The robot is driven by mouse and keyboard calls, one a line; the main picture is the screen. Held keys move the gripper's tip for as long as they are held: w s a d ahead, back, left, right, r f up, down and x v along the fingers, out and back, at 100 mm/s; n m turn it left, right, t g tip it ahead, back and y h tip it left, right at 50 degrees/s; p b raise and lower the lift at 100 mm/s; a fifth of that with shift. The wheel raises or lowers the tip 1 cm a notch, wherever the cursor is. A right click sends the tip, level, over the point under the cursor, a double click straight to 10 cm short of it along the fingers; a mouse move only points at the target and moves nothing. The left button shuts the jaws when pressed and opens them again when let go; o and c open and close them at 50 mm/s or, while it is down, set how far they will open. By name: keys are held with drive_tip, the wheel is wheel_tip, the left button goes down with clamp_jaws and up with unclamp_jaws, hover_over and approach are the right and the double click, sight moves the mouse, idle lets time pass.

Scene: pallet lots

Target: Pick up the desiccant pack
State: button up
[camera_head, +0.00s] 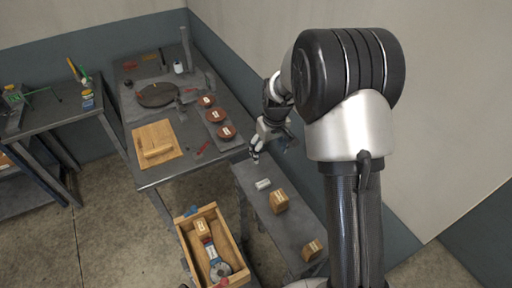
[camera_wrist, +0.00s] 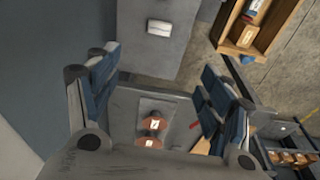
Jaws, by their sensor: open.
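A small white pack, which looks like the desiccant pack (camera_head: 263,184), lies flat on a dark grey bench top, with faint marks on its face. In the wrist view the white pack (camera_wrist: 159,27) lies near the top middle, beyond the fingertips. My gripper (camera_head: 255,155) is above the far end of this bench, apart from the pack and a little behind it. In the wrist view my gripper (camera_wrist: 160,78) has its two blue-padded fingers spread wide, with nothing between them.
Two cardboard boxes (camera_head: 279,201) (camera_head: 312,250) stand on the same grey bench (camera_head: 290,228). A wooden crate (camera_head: 182,240) with a box and a tool inside is left of it. A table (camera_head: 158,179) behind holds reddish discs (camera_head: 226,132), a wooden board (camera_head: 140,138) and a round dark plate (camera_head: 157,94).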

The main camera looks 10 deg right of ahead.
wheel_tip(320, 180, down, 5)
drive_tip(key=w+p, duration=0.1)
drive_tip(key=w, duration=0.1)
drive_tip(key=b, duration=0.2)
hover_over(263, 183)
drive_tip(key=f, duration=1.2)
drive_tip(key=shift+d+f, duration=0.25)
drive_tip(key=shift+f, duration=0.1)
drive_tip(key=shift+a+f, duration=0.15)
drive_tip(key=shift+f, duration=2.55)
drive_tip(key=shift+s, duration=0.1)
drive_tip(key=shift+c, duration=0.3)
drive_tip(key=c, duration=0.9)
